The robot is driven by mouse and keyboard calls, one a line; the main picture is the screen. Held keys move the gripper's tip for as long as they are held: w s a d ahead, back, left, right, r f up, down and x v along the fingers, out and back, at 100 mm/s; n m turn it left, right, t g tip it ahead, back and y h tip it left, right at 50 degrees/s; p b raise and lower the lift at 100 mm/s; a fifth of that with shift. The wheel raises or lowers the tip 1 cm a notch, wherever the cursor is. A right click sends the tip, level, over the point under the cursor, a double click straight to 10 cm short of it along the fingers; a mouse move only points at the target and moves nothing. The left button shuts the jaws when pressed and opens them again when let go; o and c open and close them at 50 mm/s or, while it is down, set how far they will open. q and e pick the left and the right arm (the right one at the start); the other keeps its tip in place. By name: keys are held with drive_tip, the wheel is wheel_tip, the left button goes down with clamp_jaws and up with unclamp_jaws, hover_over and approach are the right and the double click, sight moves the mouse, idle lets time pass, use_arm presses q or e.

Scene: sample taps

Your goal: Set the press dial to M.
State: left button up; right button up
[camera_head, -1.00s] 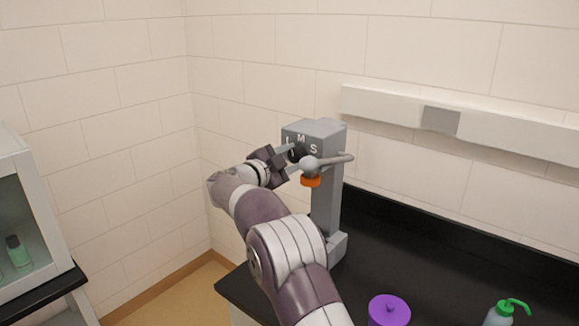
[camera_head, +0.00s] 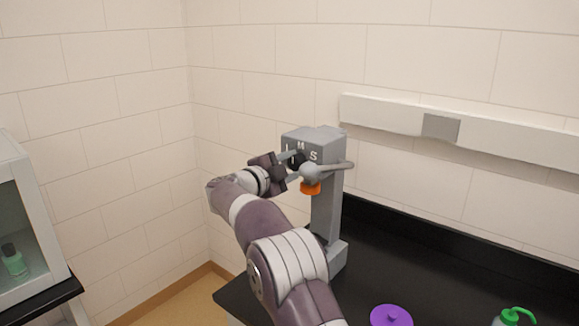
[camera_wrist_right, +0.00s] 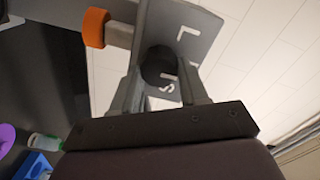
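The press (camera_head: 327,205) is a grey column with a box-shaped head at the back left of the black bench. The head's front face carries the white letters L, M and S around a dark round dial (camera_head: 297,159). M is at the top of the face. My right gripper (camera_head: 292,165) is at this face, one finger on each side of the dial. In the right wrist view, the dial (camera_wrist_right: 158,66) fills the gap between the fingertips, which appear shut on it. The dial's pointer cannot be made out. My left gripper is out of view.
A grey lever (camera_head: 333,168) and an orange part (camera_head: 310,188) stick out close beside my right gripper. A purple lidded jar (camera_head: 391,316) and a green-topped bottle (camera_head: 515,314) stand at the front of the bench (camera_head: 420,270). A cabinet (camera_head: 28,220) stands at left.

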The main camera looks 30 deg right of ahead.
drive_tip(key=o, duration=0.4)
drive_tip(key=shift+c, duration=0.2)
drive_tip(key=shift+s+a+f, duration=0.1)
drive_tip(key=shift+a, duration=0.15)
drive_tip(key=b+v, duration=0.3)
drive_tip(key=v, duration=0.9)
drive_tip(key=shift+s, duration=0.1)
